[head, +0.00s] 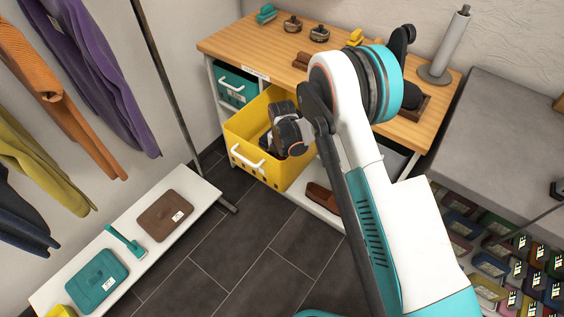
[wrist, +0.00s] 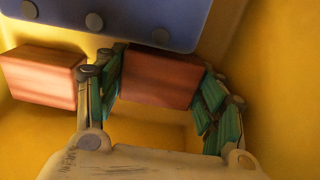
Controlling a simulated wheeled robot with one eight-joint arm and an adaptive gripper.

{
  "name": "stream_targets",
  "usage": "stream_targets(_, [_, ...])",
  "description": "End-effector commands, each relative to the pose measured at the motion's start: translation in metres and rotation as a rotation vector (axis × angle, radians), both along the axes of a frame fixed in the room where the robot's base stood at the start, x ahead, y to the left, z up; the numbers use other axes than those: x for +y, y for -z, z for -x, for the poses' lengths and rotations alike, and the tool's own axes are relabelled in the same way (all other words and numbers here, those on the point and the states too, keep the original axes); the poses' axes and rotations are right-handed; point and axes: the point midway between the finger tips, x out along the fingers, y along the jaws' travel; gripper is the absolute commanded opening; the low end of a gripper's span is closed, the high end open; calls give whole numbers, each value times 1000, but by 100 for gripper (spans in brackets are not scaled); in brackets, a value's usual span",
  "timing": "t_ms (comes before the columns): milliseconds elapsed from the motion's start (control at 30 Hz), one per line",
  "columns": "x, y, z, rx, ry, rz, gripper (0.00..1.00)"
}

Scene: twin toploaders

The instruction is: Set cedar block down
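A reddish-brown cedar block (wrist: 158,78) lies between the green-padded fingers of my gripper (wrist: 162,82) in the wrist view. The fingers meet its two sides, so the gripper looks shut on it. The block is inside the yellow bin (wrist: 276,75), low down; I cannot tell whether it touches the floor. A second similar block (wrist: 40,76) lies in the bin just left of the fingers. In the head view my gripper (head: 287,135) reaches down into the yellow bin (head: 246,130), and its fingertips and the block are hidden.
A blue object (wrist: 125,18) with grey round studs is in the bin beyond the blocks. A teal bin (head: 235,85) stands left of the yellow bin under the wooden worktop (head: 245,40). A low white bench (head: 130,275) stands at left; the dark floor between is clear.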

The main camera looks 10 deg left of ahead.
Motion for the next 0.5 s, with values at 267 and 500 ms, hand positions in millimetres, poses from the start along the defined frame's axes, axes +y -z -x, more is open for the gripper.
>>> stream_targets(267, [0,0,0,0,0,0,70])
stream_targets(500, [0,-13,0,0,0,0,70])
